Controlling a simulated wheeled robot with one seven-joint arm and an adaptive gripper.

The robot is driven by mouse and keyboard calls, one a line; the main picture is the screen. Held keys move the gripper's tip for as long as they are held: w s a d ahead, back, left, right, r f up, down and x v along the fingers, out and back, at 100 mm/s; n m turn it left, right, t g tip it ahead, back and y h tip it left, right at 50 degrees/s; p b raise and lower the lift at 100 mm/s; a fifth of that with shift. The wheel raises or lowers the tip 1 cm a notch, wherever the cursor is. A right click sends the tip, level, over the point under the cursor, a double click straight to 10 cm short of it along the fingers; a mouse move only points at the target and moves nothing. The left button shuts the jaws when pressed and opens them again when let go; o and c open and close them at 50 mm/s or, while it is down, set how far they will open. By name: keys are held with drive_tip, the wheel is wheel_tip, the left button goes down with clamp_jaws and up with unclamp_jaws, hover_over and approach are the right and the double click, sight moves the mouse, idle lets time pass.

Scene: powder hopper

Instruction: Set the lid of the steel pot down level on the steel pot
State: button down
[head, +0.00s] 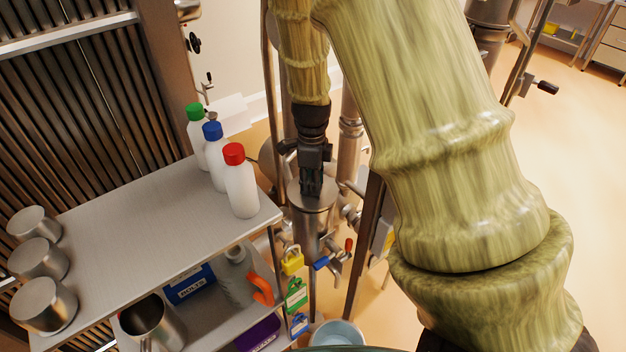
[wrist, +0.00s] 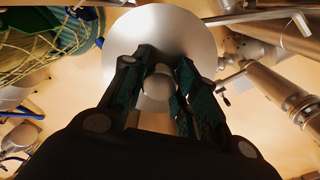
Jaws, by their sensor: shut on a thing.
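My gripper (head: 312,182) points down and is shut on the round knob of the steel lid (head: 318,197). In the wrist view, my gripper's fingers (wrist: 158,85) stand on both sides of the knob, and the lid (wrist: 165,35) is a smooth, wide disc. The lid looks roughly level. A steel cylinder (head: 306,228) shows directly below it in the head view; I cannot tell whether the lid touches it or whether it is the pot. An open steel vessel (head: 172,335) without a lid stands on the cart's lower shelf.
The steel cart (head: 135,225) stands left, with white bottles (head: 240,190) at its right edge and several steel canisters (head: 38,258) at its left. Pipes and a red-handled valve (head: 343,252) crowd the cylinder. Padlocks (head: 292,262) hang by the cart, above a pale blue bucket (head: 338,333).

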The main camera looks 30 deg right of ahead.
drive_tip(key=shift+f, duration=0.4)
idle(0.7)
drive_tip(key=c, duration=1)
unclamp_jaws()
drive_tip(key=shift+c, duration=0.2)
wheel_tip(320, 180, up, 12)
